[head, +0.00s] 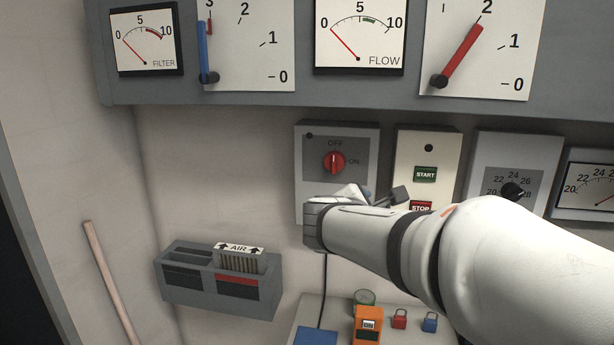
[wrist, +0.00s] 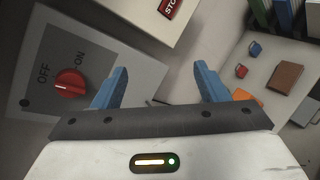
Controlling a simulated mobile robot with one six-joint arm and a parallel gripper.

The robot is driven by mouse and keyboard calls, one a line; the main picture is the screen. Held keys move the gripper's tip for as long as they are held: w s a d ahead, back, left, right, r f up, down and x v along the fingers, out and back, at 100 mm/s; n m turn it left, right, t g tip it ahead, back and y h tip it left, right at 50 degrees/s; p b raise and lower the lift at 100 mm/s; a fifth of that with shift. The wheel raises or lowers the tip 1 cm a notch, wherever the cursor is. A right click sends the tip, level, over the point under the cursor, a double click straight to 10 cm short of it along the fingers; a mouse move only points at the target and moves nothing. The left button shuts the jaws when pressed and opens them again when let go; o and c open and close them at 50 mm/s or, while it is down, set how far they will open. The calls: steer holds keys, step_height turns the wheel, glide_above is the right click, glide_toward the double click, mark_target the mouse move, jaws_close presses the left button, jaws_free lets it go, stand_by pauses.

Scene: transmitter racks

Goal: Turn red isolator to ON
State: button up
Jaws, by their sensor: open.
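The red isolator knob (head: 334,162) sits on a grey box on the wall, with OFF printed above it and ON to its right. Its pale mark appears to point towards OFF. The knob also shows at the left in the wrist view (wrist: 70,84). My gripper (wrist: 161,72) is open, its two blue fingers spread with nothing between them. In the head view my gripper (head: 378,195) is partly hidden by my wrist, below and right of the knob and apart from it in the picture.
A START/STOP box (head: 428,150) is right of the isolator, then a dial box (head: 514,150). An AIR vent box (head: 220,280) is at lower left. Below, a shelf holds an orange device (head: 368,325) and red (head: 399,319) and blue (head: 430,322) padlocks. Gauges and levers are above.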

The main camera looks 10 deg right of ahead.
mark_target(332, 165)
steer(key=w+a+r+n+t+y+b, duration=0.1)
steer(key=w+a+r+n+t, duration=0.15)
steer(key=w+a+n, duration=0.2)
steer(key=w+a+r+n+t+b, duration=0.1)
steer(key=w+a+r+n+t, duration=0.15)
steer(key=w+a+n, duration=0.2)
steer(key=shift+n+t+y, duration=0.3)
steer(key=shift+n+t, duration=0.1)
steer(key=x, duration=0.2)
steer(key=p+x, duration=0.1)
steer(key=x, duration=0.2)
steer(key=p+x, duration=0.1)
steer(key=x, duration=0.2)
steer(key=shift+s+d+f, duration=0.1)
steer(key=shift+d, duration=0.2)
